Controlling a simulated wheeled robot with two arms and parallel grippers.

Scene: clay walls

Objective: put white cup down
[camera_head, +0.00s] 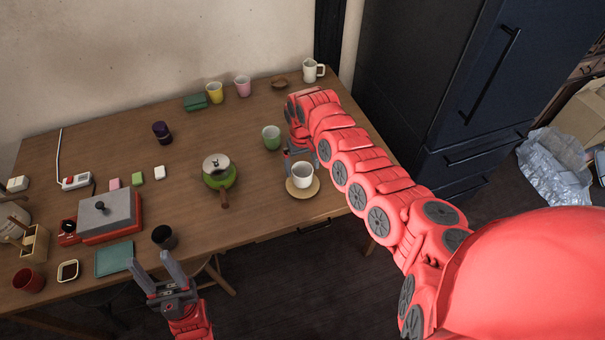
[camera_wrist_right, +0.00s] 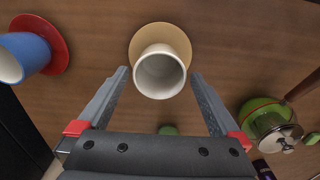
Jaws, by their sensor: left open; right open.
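The white cup (camera_head: 302,174) stands upright on a round tan saucer (camera_head: 303,193) near the right front of the wooden table. In the right wrist view the white cup (camera_wrist_right: 160,74) sits with its mouth facing the camera, on the tan saucer (camera_wrist_right: 150,33). My right gripper (camera_head: 289,160) is just beside the cup, partly hidden by its own arm. In the right wrist view its fingers (camera_wrist_right: 159,72) are open, one on each side of the cup with gaps. My left gripper (camera_head: 150,262) is open and empty in front of the table's front edge.
A green pot (camera_head: 220,176) and a green cup (camera_head: 271,138) stand left of the saucer. A white mug (camera_head: 310,72) stands at the back. The wrist view shows a blue cup (camera_wrist_right: 20,58) on a red saucer (camera_wrist_right: 57,45). A dark fridge (camera_head: 440,80) stands right.

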